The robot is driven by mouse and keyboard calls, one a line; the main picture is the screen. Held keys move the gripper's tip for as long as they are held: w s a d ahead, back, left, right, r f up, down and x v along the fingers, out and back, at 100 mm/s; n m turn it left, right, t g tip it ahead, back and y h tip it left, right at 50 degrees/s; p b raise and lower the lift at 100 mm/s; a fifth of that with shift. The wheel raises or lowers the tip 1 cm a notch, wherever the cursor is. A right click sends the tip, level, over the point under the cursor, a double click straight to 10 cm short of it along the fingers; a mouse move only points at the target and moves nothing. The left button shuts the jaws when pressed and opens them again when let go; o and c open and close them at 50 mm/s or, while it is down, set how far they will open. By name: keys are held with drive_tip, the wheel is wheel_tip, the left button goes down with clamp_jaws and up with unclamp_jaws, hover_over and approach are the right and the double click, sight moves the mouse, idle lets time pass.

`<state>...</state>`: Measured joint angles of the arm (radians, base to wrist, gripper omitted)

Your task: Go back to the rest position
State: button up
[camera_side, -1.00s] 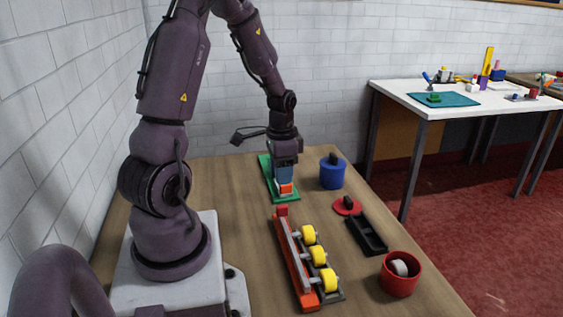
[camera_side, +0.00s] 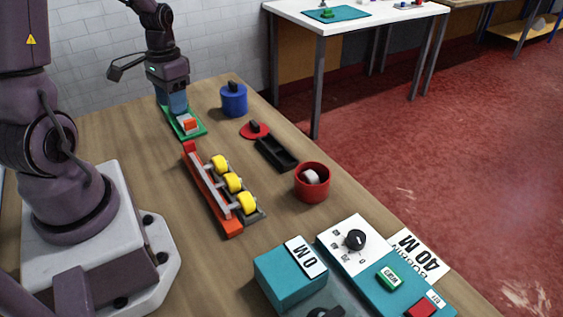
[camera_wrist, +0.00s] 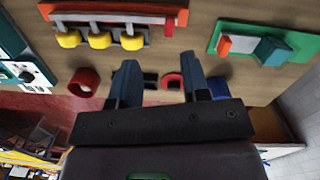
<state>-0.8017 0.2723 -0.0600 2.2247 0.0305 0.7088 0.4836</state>
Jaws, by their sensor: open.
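My gripper (camera_side: 174,106) is at the far end of the table, over or just behind the green plate (camera_side: 199,132) in the side view. An orange and white block (camera_side: 188,125) sits on that plate in front of the fingers. In the wrist view my gripper (camera_wrist: 160,85) has its two dark fingers spread wide, with nothing held between them. There the green plate (camera_wrist: 229,30) lies at upper right, apart from the fingers, with an orange block (camera_wrist: 224,46) and a blue-teal block (camera_wrist: 271,51) on it. The side view cannot settle the gripper's height.
A blue pot (camera_side: 234,100), a red lid (camera_side: 248,133), a black tray (camera_side: 277,154) and a red cup (camera_side: 312,188) stand to the right. A red rack with yellow rollers (camera_side: 210,192) and a teal control box (camera_side: 283,282) lie nearer. A white wall is behind.

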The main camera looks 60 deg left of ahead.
drive_tip(key=s+d+r+m+t, duration=0.2)
drive_tip(key=d+r+t, duration=0.4)
drive_tip(key=d+r, duration=1.1)
drive_tip(key=d, duration=0.3)
drive_tip(key=shift+d+r+m+y, duration=0.15)
drive_tip(key=shift+m+y, duration=0.15)
